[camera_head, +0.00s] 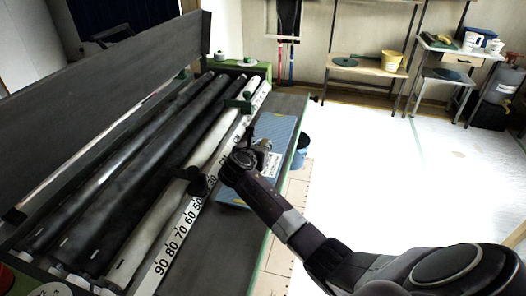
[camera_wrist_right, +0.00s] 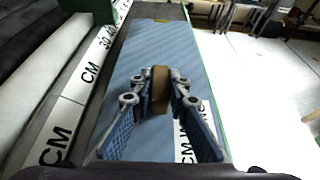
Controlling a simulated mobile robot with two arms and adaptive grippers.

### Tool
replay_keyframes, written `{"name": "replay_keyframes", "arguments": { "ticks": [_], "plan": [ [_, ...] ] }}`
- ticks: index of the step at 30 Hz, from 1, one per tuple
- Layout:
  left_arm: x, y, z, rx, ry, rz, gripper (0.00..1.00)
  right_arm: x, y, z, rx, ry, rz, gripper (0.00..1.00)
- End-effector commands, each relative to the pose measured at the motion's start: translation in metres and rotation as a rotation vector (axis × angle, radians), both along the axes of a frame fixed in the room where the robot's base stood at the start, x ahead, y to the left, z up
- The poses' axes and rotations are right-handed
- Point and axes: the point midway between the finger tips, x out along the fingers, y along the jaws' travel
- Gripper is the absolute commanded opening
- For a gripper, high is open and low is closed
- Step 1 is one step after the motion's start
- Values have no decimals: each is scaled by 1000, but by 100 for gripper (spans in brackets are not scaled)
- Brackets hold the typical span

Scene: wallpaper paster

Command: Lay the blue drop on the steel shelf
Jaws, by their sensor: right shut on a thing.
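The blue drop (camera_head: 278,128) lies flat along the right edge of the pasting machine, beside the white centimetre scale. It fills the middle of the wrist view (camera_wrist_right: 150,45) and carries a white printed label. My right gripper (camera_head: 264,146) is over the drop. In the wrist view its fingers (camera_wrist_right: 159,95) are shut on a small brown block-like piece (camera_wrist_right: 159,88); whether this piece is fixed to the drop I cannot tell. A metal-legged rack with a tan shelf (camera_head: 350,64) stands at the back; I cannot tell whether it is the steel shelf. My left gripper is not in view.
The pasting machine with long rollers (camera_head: 180,150) and a raised dark cover (camera_head: 100,85) fills the left. A yellow bucket (camera_head: 391,61) stands on the rack. A small table (camera_head: 432,42) with jugs is at the back right. A blue bucket (camera_head: 301,150) is beside the machine. The pale floor on the right is clear.

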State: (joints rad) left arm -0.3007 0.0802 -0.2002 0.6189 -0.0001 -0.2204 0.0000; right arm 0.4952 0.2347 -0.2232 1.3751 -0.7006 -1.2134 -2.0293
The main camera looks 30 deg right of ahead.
Motion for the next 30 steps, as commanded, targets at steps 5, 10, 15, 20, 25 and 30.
{"name": "replay_keyframes", "arguments": {
  "ticks": [5,10,15,20,25,30],
  "plan": [
    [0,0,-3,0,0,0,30,0,0,-23,-1,0,0,0],
    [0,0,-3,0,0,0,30,0,0,-22,-1,-1,0,0],
    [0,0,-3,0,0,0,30,0,0,-24,0,0,-1,19],
    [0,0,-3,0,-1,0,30,0,0,-24,-1,1,0,33],
    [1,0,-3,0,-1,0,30,0,0,-24,-1,1,0,33],
    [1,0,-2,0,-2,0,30,-2,3,-21,-1,-1,2,33]
  ]
}}
